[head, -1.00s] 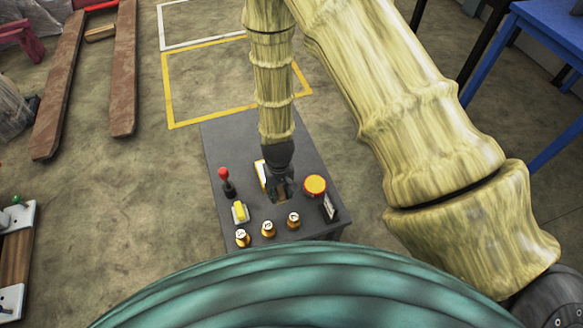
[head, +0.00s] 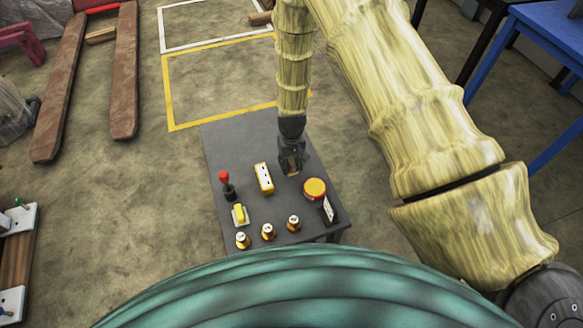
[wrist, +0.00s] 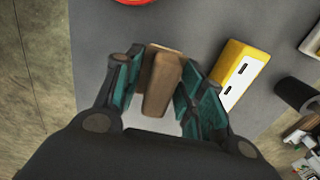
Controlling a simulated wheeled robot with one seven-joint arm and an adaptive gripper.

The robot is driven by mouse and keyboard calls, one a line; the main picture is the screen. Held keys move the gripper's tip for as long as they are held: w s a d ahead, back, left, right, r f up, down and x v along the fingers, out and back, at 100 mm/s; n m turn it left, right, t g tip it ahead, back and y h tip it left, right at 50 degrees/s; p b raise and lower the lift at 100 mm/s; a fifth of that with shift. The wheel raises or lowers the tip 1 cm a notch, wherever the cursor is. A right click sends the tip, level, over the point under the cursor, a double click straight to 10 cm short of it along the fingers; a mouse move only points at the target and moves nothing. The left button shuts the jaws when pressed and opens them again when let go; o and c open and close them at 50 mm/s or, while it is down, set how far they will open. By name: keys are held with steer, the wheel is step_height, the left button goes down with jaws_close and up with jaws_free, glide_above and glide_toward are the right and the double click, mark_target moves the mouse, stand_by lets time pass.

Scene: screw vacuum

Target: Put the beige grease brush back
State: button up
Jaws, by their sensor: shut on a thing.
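The beige grease brush shows in the wrist view as a tan-brown block (wrist: 162,82) between my fingers, with a pale part at its lower end. My gripper (wrist: 160,88) is shut on it. In the head view my gripper (head: 291,163) points down over the right rear part of the dark grey table (head: 230,140), and a bit of the brush (head: 292,171) shows at the fingertips. I cannot tell whether the brush touches the tabletop. No place for the brush can be made out.
A yellow-and-white box (head: 264,178) lies left of my gripper. A round yellow-topped button (head: 315,188) is at the right. A red-knobbed lever (head: 226,185), a yellow switch (head: 239,213) and several brass weights (head: 268,231) stand nearer. The table's rear left is clear.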

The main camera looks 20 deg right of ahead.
mark_target(291, 160)
steer(key=shift+f, duration=1.4)
steer(key=o, duration=0.9)
steer(key=shift+s+r, duration=0.1)
steer(key=shift+r, duration=5.9)
